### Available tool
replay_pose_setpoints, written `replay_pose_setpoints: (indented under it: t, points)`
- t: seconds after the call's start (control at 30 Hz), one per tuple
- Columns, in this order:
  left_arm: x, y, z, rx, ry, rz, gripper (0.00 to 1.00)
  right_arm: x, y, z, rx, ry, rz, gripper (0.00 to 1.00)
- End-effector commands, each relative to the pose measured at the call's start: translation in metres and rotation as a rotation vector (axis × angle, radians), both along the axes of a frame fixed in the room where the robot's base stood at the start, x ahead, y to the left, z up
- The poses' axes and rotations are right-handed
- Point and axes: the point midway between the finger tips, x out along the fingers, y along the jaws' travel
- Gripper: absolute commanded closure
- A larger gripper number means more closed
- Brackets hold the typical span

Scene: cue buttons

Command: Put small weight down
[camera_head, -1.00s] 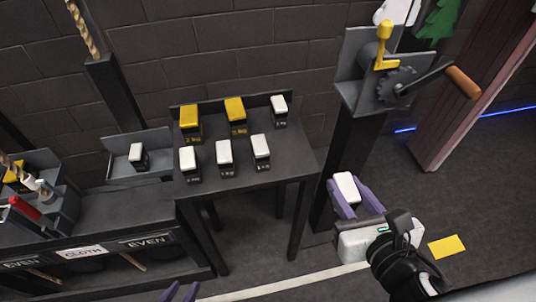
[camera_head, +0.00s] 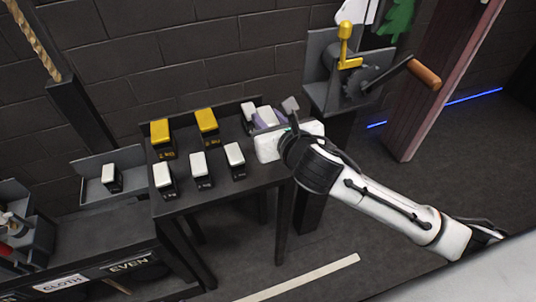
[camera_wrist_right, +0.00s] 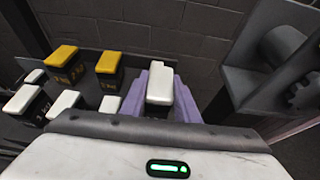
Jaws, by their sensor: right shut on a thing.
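My right gripper (camera_head: 266,121) has purple fingers shut on a small white-topped weight (camera_head: 267,114). It is over the right end of the dark weight table (camera_head: 215,196). In the right wrist view the held weight (camera_wrist_right: 160,85) sits upright between the fingers. I cannot tell whether its base touches the table. Another white-topped weight (camera_head: 248,111) stands just left of the gripper, partly hidden by it. Two yellow-topped weights (camera_head: 160,132) (camera_head: 207,122) stand in the back row. Three white-topped weights (camera_head: 163,177) (camera_head: 199,165) (camera_head: 235,155) stand in the front row. My left gripper is out of view.
A grey stand with a yellow lever and a crank (camera_head: 345,75) rises right of the table, close to my right arm. A separate grey tray with a white-topped weight (camera_head: 109,176) is at the left. A brick wall stands behind.

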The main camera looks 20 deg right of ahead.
Motion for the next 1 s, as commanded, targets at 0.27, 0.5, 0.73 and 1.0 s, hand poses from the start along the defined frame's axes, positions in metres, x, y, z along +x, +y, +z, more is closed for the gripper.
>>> replay_pose_setpoints:
  t: [0.27,0.5,0.73,1.0]
  points:
    - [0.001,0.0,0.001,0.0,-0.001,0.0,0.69,0.001,0.0,-0.041,0.001,-0.005,0.0,1.0]
    - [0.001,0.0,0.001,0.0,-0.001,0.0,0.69,0.0,0.0,-0.061,0.001,-0.005,0.0,1.0]
    - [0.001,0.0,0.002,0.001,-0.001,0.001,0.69,0.001,0.0,-0.084,0.001,-0.007,0.0,1.0]
    - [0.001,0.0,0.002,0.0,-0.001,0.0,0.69,0.001,0.0,-0.085,0.002,-0.009,0.001,1.0]
